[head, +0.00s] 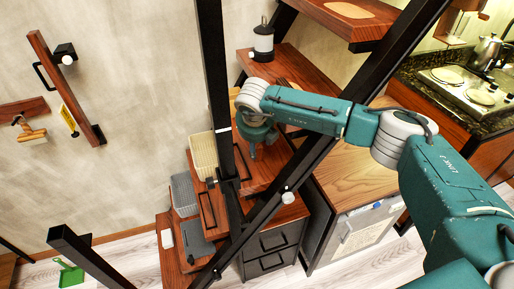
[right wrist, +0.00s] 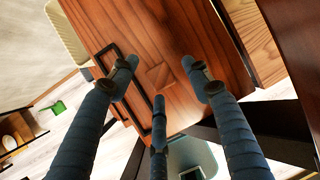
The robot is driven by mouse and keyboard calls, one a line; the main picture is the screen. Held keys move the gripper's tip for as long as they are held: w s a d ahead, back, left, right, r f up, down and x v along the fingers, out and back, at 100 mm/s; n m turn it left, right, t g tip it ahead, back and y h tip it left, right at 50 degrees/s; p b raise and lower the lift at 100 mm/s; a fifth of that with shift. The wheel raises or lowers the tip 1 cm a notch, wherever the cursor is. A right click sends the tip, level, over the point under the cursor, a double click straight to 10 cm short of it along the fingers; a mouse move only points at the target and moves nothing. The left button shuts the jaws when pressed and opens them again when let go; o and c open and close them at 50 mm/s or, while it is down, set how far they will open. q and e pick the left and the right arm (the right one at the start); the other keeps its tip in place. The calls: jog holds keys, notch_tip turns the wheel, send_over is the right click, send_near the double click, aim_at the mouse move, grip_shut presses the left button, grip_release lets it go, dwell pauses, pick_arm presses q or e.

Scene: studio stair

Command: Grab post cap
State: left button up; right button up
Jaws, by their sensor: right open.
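A small wooden piece shaped like a low square pyramid, which looks like the post cap (right wrist: 157,77), lies on a reddish-brown wooden stair tread (right wrist: 103,30). It is much the same colour as the tread. My right gripper (right wrist: 159,70) is open, its three blue-grey fingers spread around the cap in the right wrist view. No finger visibly grips it. In the head view my right gripper (head: 254,152) hangs over the tread behind the black rails, and I cannot make out the cap there. My left gripper is not in view.
Black diagonal rails (head: 322,142) and an upright post (head: 216,75) stand close to my arm. A cream basket (head: 204,155) and grey bins (head: 184,195) sit to the left. A lantern (head: 263,42) stands on a higher tread.

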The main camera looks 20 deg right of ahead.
jog(key=shift+f, duration=0.2)
jog(key=c, duration=1.1)
jog(key=shift+r, duration=0.1)
jog(key=shift+r, duration=0.15)
